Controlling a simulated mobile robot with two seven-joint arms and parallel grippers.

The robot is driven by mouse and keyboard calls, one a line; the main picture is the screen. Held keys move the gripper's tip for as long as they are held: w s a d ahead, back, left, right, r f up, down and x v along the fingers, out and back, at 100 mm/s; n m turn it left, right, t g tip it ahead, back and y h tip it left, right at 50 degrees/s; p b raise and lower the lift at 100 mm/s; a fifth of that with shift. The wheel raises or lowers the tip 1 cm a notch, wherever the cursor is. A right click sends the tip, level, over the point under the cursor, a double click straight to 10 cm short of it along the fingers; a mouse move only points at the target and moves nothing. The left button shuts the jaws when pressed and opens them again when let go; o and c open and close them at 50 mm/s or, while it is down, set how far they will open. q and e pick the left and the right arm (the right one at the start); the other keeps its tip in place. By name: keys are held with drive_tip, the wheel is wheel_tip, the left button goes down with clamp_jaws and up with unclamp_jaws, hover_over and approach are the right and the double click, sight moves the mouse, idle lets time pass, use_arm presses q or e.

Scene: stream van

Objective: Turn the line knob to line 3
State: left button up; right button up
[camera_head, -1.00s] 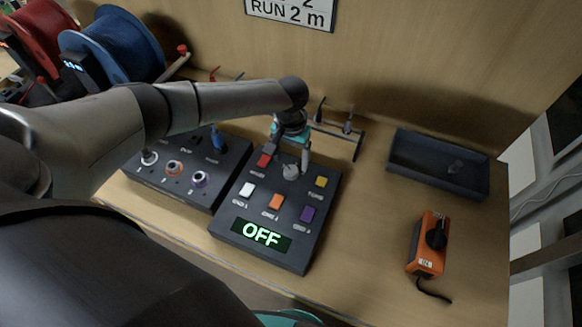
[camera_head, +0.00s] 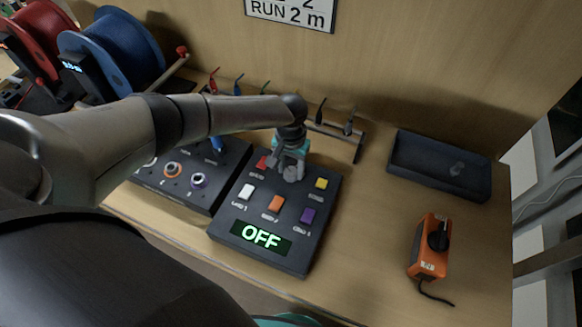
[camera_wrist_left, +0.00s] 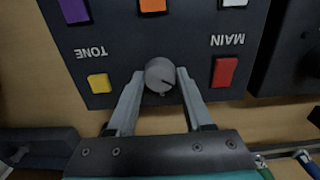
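The line knob (camera_wrist_left: 160,75) is a small round grey knob at the far edge of a dark control panel (camera_head: 224,229), between the red MAIN button (camera_wrist_left: 225,71) and the yellow TONE button (camera_wrist_left: 98,83). The panel's display (camera_head: 261,237) reads OFF in green. My left gripper (camera_wrist_left: 160,80) is open, with one fingertip on each side of the knob and a narrow gap showing at each side. In the head view my left gripper (camera_head: 290,166) comes down over the knob and partly hides it.
A second dark panel with ringed sockets (camera_head: 172,169) stands left. White, orange (camera_head: 275,203) and purple buttons lie nearer on the control panel. Right are a dark tray (camera_head: 420,181) and an orange tester (camera_head: 428,246) with a black dial. A small rack (camera_head: 350,135) stands behind.

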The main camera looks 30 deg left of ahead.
use_arm(q)
clamp_jaws()
drive_tip(key=shift+m, duration=0.4)
drive_tip(key=m+p, duration=0.1)
drive_tip(key=m, duration=1.5)
drive_tip(key=shift+m, duration=0.3)
drive_tip(key=m+b, duration=0.1)
drive_tip(key=m, duration=0.5)
drive_tip(key=shift+m, duration=0.4)
